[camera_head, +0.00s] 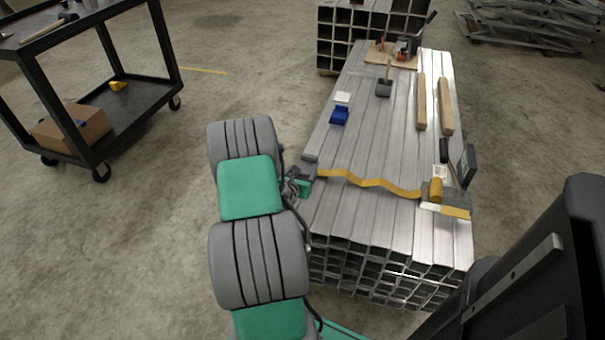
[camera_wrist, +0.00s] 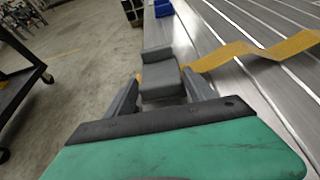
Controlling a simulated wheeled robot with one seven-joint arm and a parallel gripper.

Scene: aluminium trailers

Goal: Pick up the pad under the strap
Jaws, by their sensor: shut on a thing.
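The grey pad (camera_wrist: 160,75) is an angular block at the left edge of the tube stack. In the wrist view it sits between the two fingers of my gripper (camera_wrist: 163,90), which is shut on it. In the head view the pad (camera_head: 311,159) shows just beyond my gripper (camera_head: 303,178), which is partly hidden by my arm. The yellow strap (camera_head: 365,182) runs in loose waves across the tubes to the pad. In the wrist view the strap (camera_wrist: 250,48) meets the pad's right side, and a bit of yellow shows at its left. I cannot tell whether pad and strap touch.
The strap's far end reaches a ratchet (camera_head: 436,190) at the right edge of the metal tubes (camera_head: 340,215). A blue block (camera_head: 339,116), a mallet (camera_head: 384,86) and wooden strips (camera_head: 421,102) lie on top. A black cart (camera_head: 130,97) stands left, with clear floor between.

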